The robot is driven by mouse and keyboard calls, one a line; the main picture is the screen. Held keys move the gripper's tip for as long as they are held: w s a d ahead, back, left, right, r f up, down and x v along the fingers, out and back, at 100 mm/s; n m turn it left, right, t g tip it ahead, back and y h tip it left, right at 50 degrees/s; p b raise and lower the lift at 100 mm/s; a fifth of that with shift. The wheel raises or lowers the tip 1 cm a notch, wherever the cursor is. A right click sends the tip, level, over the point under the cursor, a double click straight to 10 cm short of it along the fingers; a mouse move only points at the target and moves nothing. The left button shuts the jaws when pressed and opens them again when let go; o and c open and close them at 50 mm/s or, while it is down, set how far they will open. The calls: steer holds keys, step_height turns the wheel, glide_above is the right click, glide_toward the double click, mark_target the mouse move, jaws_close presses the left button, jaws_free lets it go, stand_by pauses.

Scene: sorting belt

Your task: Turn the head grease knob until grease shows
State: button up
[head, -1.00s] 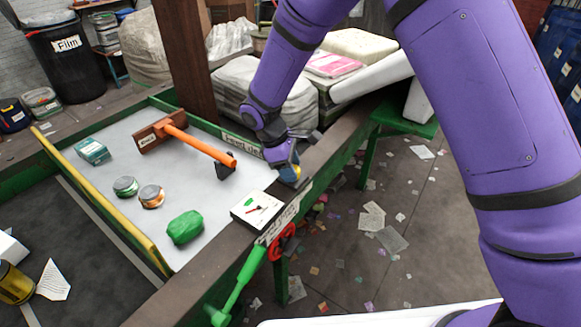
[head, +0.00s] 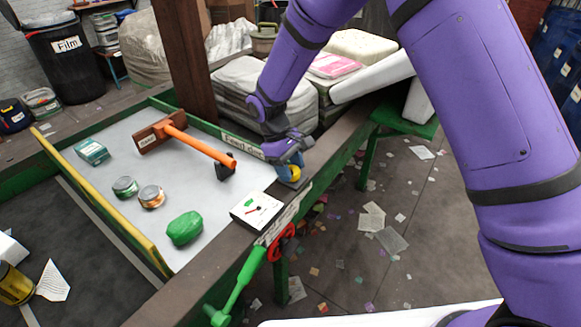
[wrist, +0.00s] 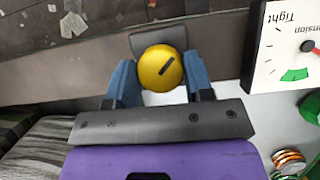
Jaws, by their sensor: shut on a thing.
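The grease knob is a round yellow knob with a dark line across its face, seen in the wrist view (wrist: 160,68). Its line slants up to the right. It sits on a dark grey mount (wrist: 158,38) on the belt's edge rail. In the head view the knob (head: 295,173) shows small beneath my gripper (head: 289,165). My gripper's blue fingers (wrist: 160,84) are shut on the knob, one on each side. I see no grease on the visible part of the mount; the side toward my palm is hidden.
A white tension gauge (head: 257,210) with a red needle stands on the rail close by. A green lever (head: 240,287) and red ring (head: 281,243) are in front. Tins, a green lump (head: 185,228) and an orange-handled tool (head: 200,147) lie on the belt.

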steer(key=o, duration=0.9)
steer(key=v, duration=1)
steer(key=shift+r, duration=0.4)
steer(key=shift+w, duration=0.1)
